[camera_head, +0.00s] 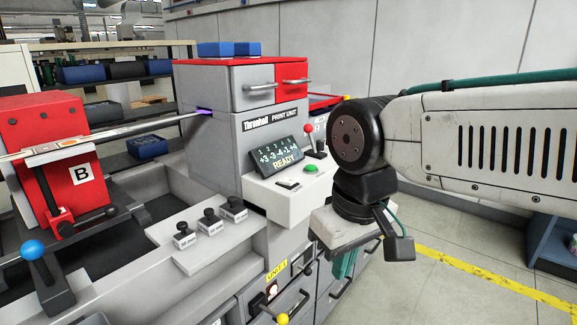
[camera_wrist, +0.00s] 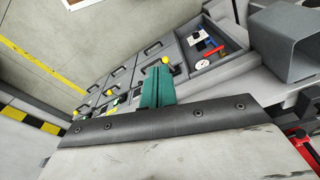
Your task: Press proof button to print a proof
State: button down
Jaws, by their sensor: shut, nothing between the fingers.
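The print unit (camera_head: 226,130) is a grey and red cabinet labelled "Threnhall PRINT UNIT". I cannot read a proof label on either. My gripper (camera_head: 345,264) hangs right of and below the control box, apart from the button, with teal fingers shut and empty. The shut fingers also show in the wrist view (camera_wrist: 158,88), and the button is not clearly seen there.
A red-knobbed lever (camera_head: 308,131) stands behind the green button, close to my arm. Grey drawers with handles (camera_head: 292,306) and a yellow knob (camera_head: 282,319) lie below. Three small dark-knobbed weights (camera_head: 209,221) stand on a left ledge. Open floor (camera_head: 440,285) lies right.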

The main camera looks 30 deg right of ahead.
jog(key=w+d+r+m+t+h, duration=0.15)
jog(key=w+d+r, duration=0.3)
jog(key=w, duration=0.45)
jog(key=w+d+r+m+h, duration=0.1)
jog(key=w+d+r+h, duration=0.3)
jog(key=w, duration=0.5)
notch_tip(320, 180, up, 2)
jog(key=t+h, duration=0.2)
send_over(310, 168)
jog(key=shift+w+r, duration=0.1)
jog(key=shift+w, duration=0.05)
jog(key=shift+f, duration=4.45)
jog(key=shift+f, duration=0.1)
jog(key=shift+f, duration=0.3)
jog(key=shift+f, duration=0.5)
jog(key=shift+r, duration=0.9)
